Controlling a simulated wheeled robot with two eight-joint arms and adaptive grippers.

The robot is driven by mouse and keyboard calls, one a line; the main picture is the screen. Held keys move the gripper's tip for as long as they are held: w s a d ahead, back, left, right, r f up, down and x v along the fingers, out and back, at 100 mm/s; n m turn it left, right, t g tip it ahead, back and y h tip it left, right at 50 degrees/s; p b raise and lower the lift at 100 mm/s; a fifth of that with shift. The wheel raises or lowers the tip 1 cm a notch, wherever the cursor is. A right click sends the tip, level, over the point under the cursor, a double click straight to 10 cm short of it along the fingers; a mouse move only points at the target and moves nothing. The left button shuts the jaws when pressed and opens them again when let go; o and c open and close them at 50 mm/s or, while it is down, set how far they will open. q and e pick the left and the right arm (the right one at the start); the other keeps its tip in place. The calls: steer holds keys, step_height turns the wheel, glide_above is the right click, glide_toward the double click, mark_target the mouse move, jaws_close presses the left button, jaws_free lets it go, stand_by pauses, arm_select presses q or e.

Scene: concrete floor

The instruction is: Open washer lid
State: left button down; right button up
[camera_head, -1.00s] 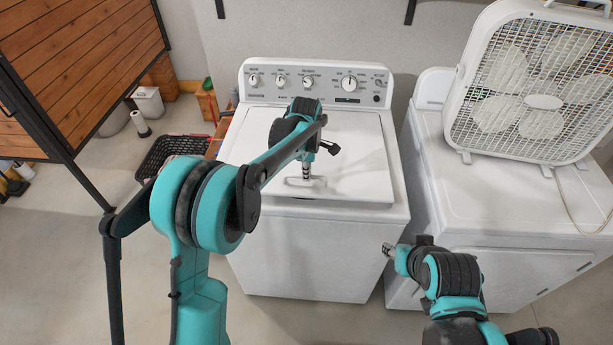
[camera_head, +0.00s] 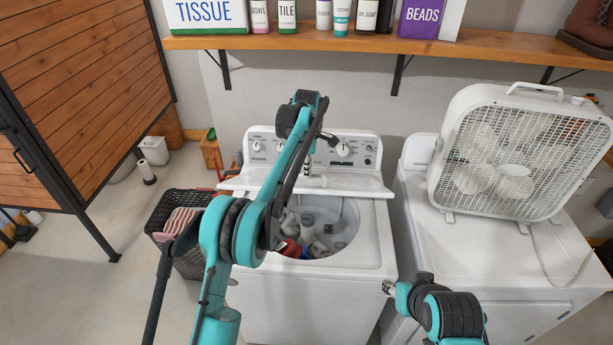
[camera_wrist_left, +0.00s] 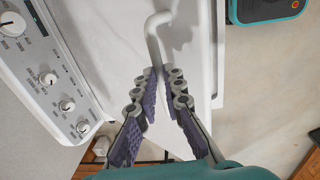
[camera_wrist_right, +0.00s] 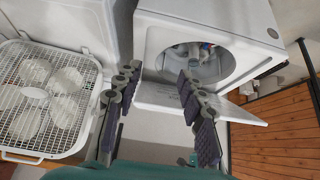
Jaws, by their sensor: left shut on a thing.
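The white washer (camera_head: 300,285) stands in the middle of the head view with its lid (camera_head: 350,185) raised in front of the control panel. The open tub (camera_head: 345,225) shows clothes (camera_head: 292,248) inside. My left gripper (camera_head: 308,168) is at the raised lid. In the left wrist view its fingers (camera_wrist_left: 165,75) are shut on the lid's bent handle (camera_wrist_left: 152,35). My right gripper (camera_head: 389,288) is low in front of the dryer, near the washer's right side. In the right wrist view its fingers (camera_wrist_right: 157,78) are apart and empty, with the washer opening (camera_wrist_right: 190,65) beyond.
A white dryer (camera_head: 480,245) carrying a box fan (camera_head: 510,155) stands to the right. A shelf (camera_head: 430,48) with bottles and boxes runs above the washer. A dark laundry basket (camera_head: 190,260) is on the floor at the left, near a wooden cabinet (camera_head: 85,90).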

steer(key=shift+r, duration=0.25)
steer(key=shift+s, duration=0.1)
